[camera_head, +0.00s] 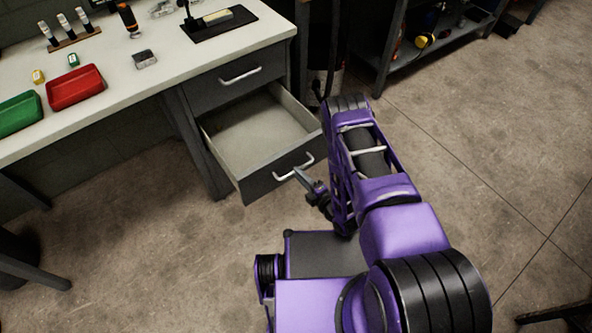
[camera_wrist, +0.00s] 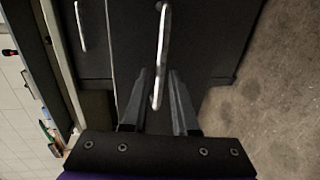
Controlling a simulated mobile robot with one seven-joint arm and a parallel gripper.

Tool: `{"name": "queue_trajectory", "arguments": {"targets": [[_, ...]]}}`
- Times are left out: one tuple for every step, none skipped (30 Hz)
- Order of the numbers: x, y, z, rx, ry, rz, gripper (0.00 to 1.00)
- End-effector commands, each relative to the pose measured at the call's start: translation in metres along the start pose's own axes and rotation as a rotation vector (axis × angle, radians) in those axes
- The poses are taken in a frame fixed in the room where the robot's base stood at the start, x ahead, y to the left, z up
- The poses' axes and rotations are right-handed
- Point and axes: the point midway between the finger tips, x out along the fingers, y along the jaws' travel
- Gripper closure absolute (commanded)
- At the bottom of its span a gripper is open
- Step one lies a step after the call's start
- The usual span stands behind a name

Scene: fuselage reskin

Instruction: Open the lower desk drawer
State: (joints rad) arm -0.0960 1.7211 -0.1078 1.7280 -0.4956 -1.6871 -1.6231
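The lower desk drawer (camera_head: 262,128) is pulled well out below a closed upper drawer, and its pale inside looks empty. Its dark front (camera_head: 260,184) carries a light bar handle (camera_head: 296,168), which also shows in the wrist view (camera_wrist: 163,40). My gripper (camera_head: 299,175) is at the right part of this handle. In the wrist view my gripper (camera_wrist: 158,82) has its two fingers apart, one on each side of the handle's near end. A gap shows between the handle and each finger, so it looks open around the handle. I cannot tell if either finger touches it.
The closed upper drawer (camera_head: 236,78) is under the worktop (camera_head: 110,60). A red tray (camera_head: 75,88), a green tray (camera_head: 19,114) and small items lie on top. A shelf unit (camera_head: 436,44) stands at the back right. Floor (camera_head: 490,140) on the right is clear.

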Motion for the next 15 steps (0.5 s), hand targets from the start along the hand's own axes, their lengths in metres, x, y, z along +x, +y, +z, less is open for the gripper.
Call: {"name": "queue_trajectory", "arguments": {"targets": [[-0.011, 0.000, 0.000, 0.001, -0.001, -0.003, 0.73], [-0.016, 0.000, 0.000, 0.001, -0.001, -0.004, 0.73], [-0.022, 0.001, 0.000, 0.001, -0.001, -0.002, 0.73], [-0.026, 0.001, 0.000, 0.000, -0.001, -0.003, 0.73], [-0.030, 0.000, 0.000, 0.000, -0.001, -0.003, 0.73], [-0.035, 0.001, 0.001, -0.001, -0.001, -0.001, 0.73], [-0.038, 0.001, 0.001, -0.002, -0.001, -0.001, 0.73], [-0.040, 0.001, 0.001, -0.002, -0.001, -0.001, 0.73], [-0.043, 0.001, 0.001, -0.002, -0.001, 0.000, 0.73], [-0.044, 0.001, 0.001, -0.002, -0.001, 0.001, 0.73], [-0.045, 0.001, 0.001, -0.002, -0.001, 0.001, 0.73], [-0.045, 0.001, 0.001, -0.002, -0.001, 0.001, 0.73], [-0.046, 0.001, 0.001, -0.002, -0.001, 0.001, 0.73], [-0.046, 0.000, 0.001, -0.002, -0.001, 0.001, 0.73], [-0.045, 0.000, 0.001, -0.002, -0.001, 0.001, 0.73]]}}
